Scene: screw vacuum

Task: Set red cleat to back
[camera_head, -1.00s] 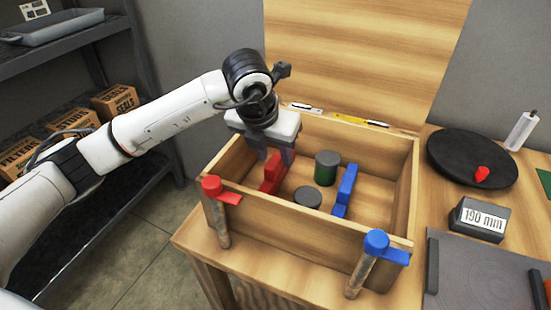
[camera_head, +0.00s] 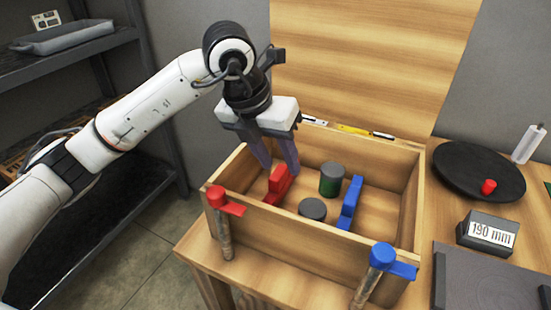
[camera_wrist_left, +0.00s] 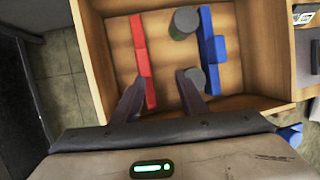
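The red cleat (camera_head: 278,185) is a bar with a raised block, lying on the floor of the open wooden box (camera_head: 300,247), toward its left side. It also shows in the left wrist view (camera_wrist_left: 142,50). My left gripper (camera_head: 281,167) hangs over the left back part of the box, its fingers spread and pointing down. In the left wrist view the fingers (camera_wrist_left: 161,78) are apart, with the cleat's near end close to the left finger. I cannot tell whether they touch. Nothing is held. My right gripper is not in view.
Inside the box stand a green-sided cylinder (camera_head: 331,180), a dark short cylinder (camera_head: 312,209) and a blue cleat (camera_head: 349,203). Red (camera_head: 216,197) and blue (camera_head: 383,256) latches sit on the front wall. A black disc (camera_head: 470,172) and a "190 mm" block (camera_head: 487,233) lie at right.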

